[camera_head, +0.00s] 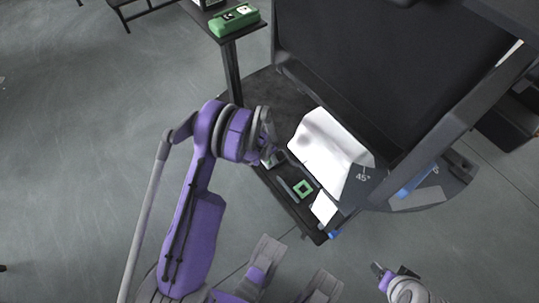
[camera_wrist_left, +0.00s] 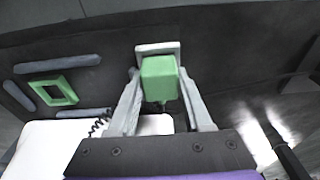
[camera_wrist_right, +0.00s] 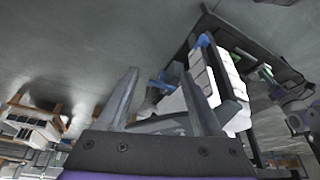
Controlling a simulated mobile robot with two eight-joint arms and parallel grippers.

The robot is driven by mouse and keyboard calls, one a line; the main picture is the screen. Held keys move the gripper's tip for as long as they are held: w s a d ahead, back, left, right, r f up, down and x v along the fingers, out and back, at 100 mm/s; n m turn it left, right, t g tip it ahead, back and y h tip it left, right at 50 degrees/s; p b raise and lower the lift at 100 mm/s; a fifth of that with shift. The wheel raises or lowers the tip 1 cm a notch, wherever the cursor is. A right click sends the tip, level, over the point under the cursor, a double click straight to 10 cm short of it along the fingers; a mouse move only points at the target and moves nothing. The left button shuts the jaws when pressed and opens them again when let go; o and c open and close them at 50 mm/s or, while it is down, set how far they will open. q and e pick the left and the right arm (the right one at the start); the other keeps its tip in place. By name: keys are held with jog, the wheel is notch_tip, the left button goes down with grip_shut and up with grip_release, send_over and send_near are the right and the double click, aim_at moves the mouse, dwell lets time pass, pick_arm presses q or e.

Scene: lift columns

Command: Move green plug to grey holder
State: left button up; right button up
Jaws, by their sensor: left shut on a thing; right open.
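The green plug (camera_wrist_left: 160,80) is a block between the fingers of my left gripper (camera_wrist_left: 162,98), which is shut on it. Directly behind it in the left wrist view is the pale grey square holder (camera_wrist_left: 172,47), its rim showing above the plug. I cannot tell whether the plug is inside the holder or just in front of it. An empty green square holder (camera_wrist_left: 53,91) lies to the left; it also shows in the head view (camera_head: 303,189). In the head view the left wrist largely hides the plug. My right gripper (camera_wrist_right: 160,95) is open and empty, away from the dark board.
Grey bars (camera_wrist_left: 57,63) lie beside the green holder. A white sheet-like piece (camera_head: 328,148) and a coiled cord (camera_wrist_left: 100,122) are close by. A green device (camera_head: 234,19) rests on a small dark stand at the back. Open floor lies left.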

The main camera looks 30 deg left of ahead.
pick_arm(q)
jog(key=o, duration=1.5)
jog(key=shift+o, duration=0.2)
jog(key=shift+r, duration=0.2)
jog(key=shift+r+p, duration=2)
jog(key=shift+r, duration=1.35)
